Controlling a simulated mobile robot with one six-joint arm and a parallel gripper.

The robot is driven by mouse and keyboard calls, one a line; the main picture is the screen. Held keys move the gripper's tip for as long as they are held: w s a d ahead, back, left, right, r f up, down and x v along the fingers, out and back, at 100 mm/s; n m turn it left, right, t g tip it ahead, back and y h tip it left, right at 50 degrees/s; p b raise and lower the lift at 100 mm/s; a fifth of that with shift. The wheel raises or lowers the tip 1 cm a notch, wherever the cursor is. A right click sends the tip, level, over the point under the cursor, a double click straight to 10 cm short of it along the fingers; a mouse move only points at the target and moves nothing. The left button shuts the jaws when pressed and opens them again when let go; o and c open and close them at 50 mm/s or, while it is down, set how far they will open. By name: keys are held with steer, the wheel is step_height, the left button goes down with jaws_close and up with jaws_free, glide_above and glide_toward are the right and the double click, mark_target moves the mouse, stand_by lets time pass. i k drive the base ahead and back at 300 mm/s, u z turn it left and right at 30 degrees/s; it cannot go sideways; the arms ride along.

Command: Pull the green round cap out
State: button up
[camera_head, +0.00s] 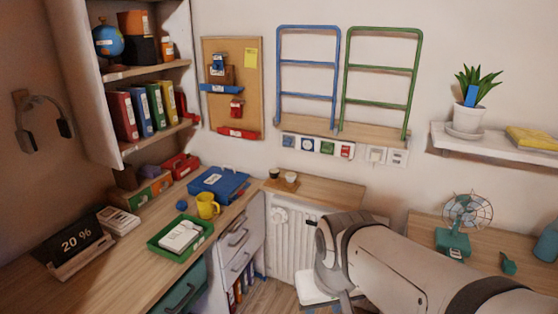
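A row of small square wall plates runs below the blue and green frames. A green plate (327,147) sits between a white one and a red one (346,151). The green round cap seems to be on this green plate, but it is too small to tell its shape. My pale arm reaches in from the lower right, well below the plates. The dark tip at its left end, seemingly my gripper (311,223), is in front of the white radiator, apart from the plates. I cannot make out its fingers or anything held.
A wooden ledge (335,192) with two small cups stands above the radiator (288,245). A wooden rail (310,125) and the blue and green frames are just above the plates. A desk with a green tray (153,246) is left. A fan (466,211) stands right.

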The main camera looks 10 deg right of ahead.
mark_target(327, 148)
steer(key=u, duration=0.1)
steer(key=k, duration=0.6)
steer(key=z, duration=0.05)
steer(key=i, duration=0.7)
steer(key=z, duration=0.4)
steer(key=i, duration=1.4)
steer(key=u, duration=0.85)
